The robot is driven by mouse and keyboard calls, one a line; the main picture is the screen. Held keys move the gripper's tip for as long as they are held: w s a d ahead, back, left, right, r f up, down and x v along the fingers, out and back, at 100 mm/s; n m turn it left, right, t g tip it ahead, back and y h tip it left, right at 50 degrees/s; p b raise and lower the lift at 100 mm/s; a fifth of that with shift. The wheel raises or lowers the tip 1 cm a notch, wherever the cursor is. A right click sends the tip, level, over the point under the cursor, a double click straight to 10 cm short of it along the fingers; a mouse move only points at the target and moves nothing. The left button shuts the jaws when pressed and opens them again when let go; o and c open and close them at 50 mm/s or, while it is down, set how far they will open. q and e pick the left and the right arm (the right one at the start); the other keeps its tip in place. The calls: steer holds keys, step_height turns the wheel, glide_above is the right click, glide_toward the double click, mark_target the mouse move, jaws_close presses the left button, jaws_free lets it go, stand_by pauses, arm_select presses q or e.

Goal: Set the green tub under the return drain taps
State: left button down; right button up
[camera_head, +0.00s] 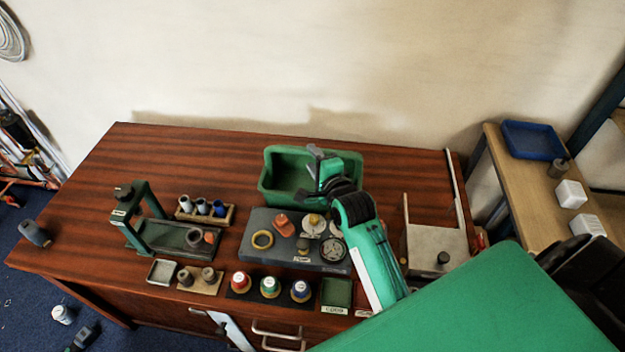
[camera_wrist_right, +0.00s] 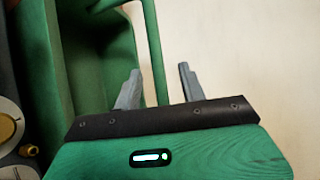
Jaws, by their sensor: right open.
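The green tub (camera_head: 284,157) stands upright at the back of the dark wooden desk, near the wall. It also fills the upper left of the right wrist view (camera_wrist_right: 82,60). My right gripper (camera_head: 315,160) is at the tub's right end, partly hiding it. In the right wrist view its two grey fingers (camera_wrist_right: 159,70) are apart, and the tub's rim runs between them. One finger shows against the tub's inside, the other against the pale wall. I cannot tell whether they touch the tub. My left gripper is not in view. I cannot make out any drain taps.
A dark mat (camera_head: 258,223) with small parts lies just in front of the tub. A side table (camera_head: 541,205) holds a blue tray (camera_head: 533,140). The desk's back left is clear.

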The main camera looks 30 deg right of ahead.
mark_target(309, 154)
steer(key=shift+w+f, duration=0.1)
steer(key=shift+w, duration=0.85)
steer(key=w, duration=0.2)
steer(key=w+f, duration=0.1)
steer(key=w, duration=0.1)
steer(key=shift+d+p, duration=0.2)
steer(key=shift+p, duration=0.15)
steer(key=shift+w+f, duration=0.15)
steer(key=shift+w, duration=0.1)
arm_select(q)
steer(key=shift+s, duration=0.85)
arm_select(e)
steer(key=c, duration=0.7)
jaws_close()
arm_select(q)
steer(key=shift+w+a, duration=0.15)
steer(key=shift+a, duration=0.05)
